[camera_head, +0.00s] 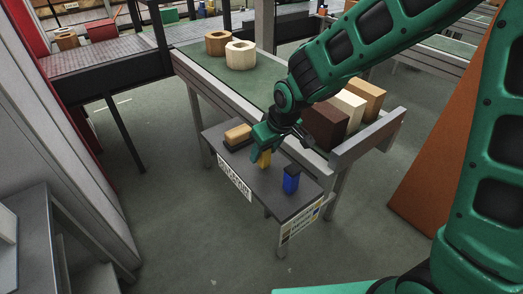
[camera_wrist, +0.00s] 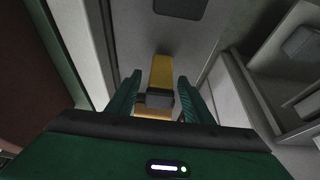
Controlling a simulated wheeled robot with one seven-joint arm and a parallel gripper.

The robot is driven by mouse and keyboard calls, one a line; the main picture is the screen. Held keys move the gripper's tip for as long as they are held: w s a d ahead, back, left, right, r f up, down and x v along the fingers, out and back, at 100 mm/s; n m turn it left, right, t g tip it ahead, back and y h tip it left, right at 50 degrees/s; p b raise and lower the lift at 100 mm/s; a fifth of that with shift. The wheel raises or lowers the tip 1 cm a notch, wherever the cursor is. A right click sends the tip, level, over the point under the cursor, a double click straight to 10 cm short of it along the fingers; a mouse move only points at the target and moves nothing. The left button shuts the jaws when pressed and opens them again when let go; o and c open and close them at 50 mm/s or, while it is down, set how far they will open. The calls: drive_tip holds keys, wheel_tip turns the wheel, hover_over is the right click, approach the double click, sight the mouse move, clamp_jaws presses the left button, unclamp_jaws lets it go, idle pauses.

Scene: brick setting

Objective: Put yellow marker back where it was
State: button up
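The yellow marker (camera_head: 265,158) shows just below my gripper (camera_head: 264,145), over a small dark shelf (camera_head: 262,177). In the wrist view the yellow marker (camera_wrist: 161,70) lies between the two fingers of my gripper (camera_wrist: 159,82) and reaches past their tips. A dark grey block-like part sits at its near end, with a strip of tan below it. The fingers are apart; whether they press on the marker is not clear. Whether the marker touches the shelf is hidden. A blue marker (camera_head: 291,182) with a dark top stands upright on the shelf, right of the gripper.
A tan block (camera_head: 238,133) on a dark base lies at the shelf's left end. Behind is a green conveyor (camera_head: 205,57) with two hollow wooden pieces (camera_head: 240,54) and three blocks (camera_head: 347,111) at its right end. Grey cabinets stand at left; an orange panel (camera_head: 440,150) at right.

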drive_tip(key=v, duration=1.2)
drive_tip(key=shift+r, duration=0.2)
drive_tip(key=s+d+m+g+h, duration=0.1)
drive_tip(key=s+d+m, duration=0.2)
drive_tip(key=d, duration=0.8)
drive_tip(key=s+d+m+h, duration=0.2)
drive_tip(key=s+d+m, duration=0.1)
drive_tip(key=d, duration=0.9)
drive_tip(key=s+d+m+g, duration=0.1)
drive_tip(key=s+d+m, duration=0.2)
drive_tip(key=s, duration=0.6)
drive_tip(key=s+d+f+m+g, duration=0.1)
drive_tip(key=s+d+m, duration=0.3)
drive_tip(key=s+d, duration=0.4)
drive_tip(key=shift+s+g+y, duration=0.3)
drive_tip(key=shift+s+g, duration=0.2)
drive_tip(key=shift+s, duration=0.3)
